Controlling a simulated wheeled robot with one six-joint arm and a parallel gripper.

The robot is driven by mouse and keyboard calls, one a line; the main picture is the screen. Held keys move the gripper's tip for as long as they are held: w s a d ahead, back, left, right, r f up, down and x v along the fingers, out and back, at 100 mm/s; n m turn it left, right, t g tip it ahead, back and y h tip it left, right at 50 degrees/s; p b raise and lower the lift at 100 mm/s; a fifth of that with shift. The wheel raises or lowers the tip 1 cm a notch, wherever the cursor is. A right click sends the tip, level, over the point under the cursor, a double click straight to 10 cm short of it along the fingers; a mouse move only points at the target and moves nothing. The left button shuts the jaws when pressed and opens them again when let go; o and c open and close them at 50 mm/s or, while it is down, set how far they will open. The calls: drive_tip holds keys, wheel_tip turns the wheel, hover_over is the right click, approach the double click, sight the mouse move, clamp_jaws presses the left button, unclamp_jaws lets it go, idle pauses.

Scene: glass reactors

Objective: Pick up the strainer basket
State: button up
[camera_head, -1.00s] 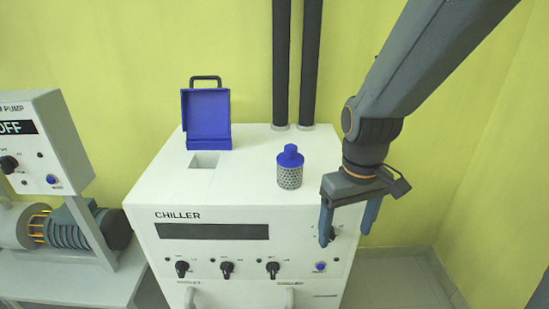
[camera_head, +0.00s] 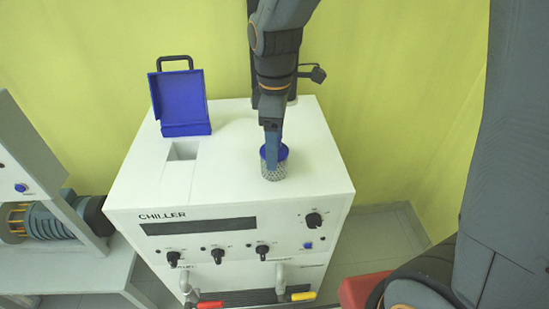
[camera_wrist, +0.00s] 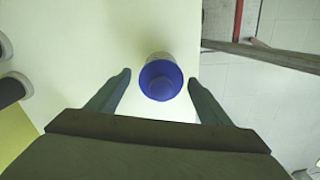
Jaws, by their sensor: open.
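The strainer basket (camera_head: 273,172) stands upright on top of the white chiller, a perforated grey cylinder with a blue cap. My gripper (camera_head: 272,160) is right at it in the head view and hides part of its cap and side. In the wrist view, the basket's blue cap (camera_wrist: 161,80) shows from above, between and slightly beyond the two fingertips of my gripper (camera_wrist: 160,76). The fingers are apart, with a visible gap on each side of the cap. The basket is not gripped.
The white chiller (camera_head: 225,195) has a square opening (camera_head: 184,150) in its top, with a raised blue lid (camera_head: 180,103) behind it. Dark pipes rise behind my arm. Knobs and hose fittings are on its front. A pump (camera_head: 45,220) stands on a table at the left.

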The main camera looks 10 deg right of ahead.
sight(280, 174)
drive_tip(key=shift+a+f+p, duration=0.1)
drive_tip(key=shift+f+p, duration=0.5)
drive_tip(key=shift+f, duration=1.5)
drive_tip(key=c, duration=1.3)
drive_tip(key=shift+r, duration=0.1)
